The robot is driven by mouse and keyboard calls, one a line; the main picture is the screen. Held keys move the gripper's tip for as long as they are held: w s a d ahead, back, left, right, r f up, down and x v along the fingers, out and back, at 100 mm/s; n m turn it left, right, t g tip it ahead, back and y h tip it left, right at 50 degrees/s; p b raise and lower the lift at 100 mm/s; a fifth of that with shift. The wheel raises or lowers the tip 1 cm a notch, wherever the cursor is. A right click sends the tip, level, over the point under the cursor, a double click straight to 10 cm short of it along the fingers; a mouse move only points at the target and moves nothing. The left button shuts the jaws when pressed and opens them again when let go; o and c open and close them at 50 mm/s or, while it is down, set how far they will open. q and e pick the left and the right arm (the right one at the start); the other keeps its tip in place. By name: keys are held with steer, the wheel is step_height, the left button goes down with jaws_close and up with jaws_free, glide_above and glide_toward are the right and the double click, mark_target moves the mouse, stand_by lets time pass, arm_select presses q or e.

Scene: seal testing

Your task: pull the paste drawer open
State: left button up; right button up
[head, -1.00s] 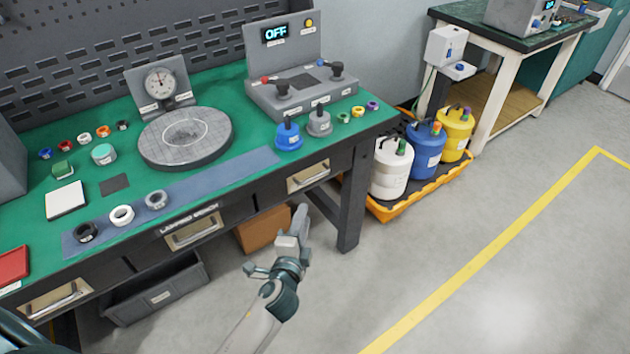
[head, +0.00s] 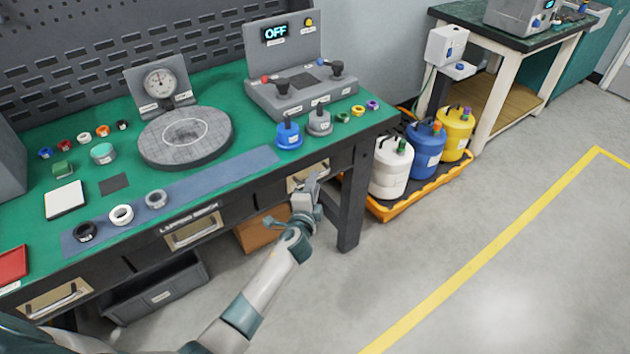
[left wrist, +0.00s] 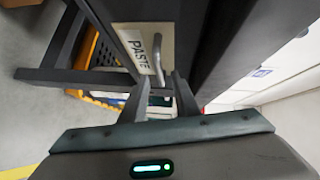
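The paste drawer (head: 322,166) is at the right end of the green-topped workbench, under the front edge, and looks shut. In the left wrist view its tan plate (left wrist: 136,42) reads PASTE and carries a metal bar handle (left wrist: 158,52). My left gripper (head: 311,181) is in front of this drawer and hides part of its plate and handle in the head view. My right gripper is not in view.
Two more drawers with tan plates, a middle one (head: 193,232) and a left one (head: 57,298), are along the bench front. A bench leg (head: 350,205) stands right of the gripper. An orange spill tray (head: 383,212) with canisters is farther right. Open floor lies in front.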

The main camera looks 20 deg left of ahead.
arm_select(q)
steer(key=shift+w+a+f, duration=0.1)
steer(key=shift+w, duration=0.55)
steer(key=shift+w+a+f, duration=0.1)
steer(key=shift+w, duration=0.5)
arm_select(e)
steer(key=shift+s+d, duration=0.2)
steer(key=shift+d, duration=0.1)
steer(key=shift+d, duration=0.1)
arm_select(q)
jaws_close()
steer(key=shift+s+d, duration=0.1)
steer(key=shift+d, duration=0.05)
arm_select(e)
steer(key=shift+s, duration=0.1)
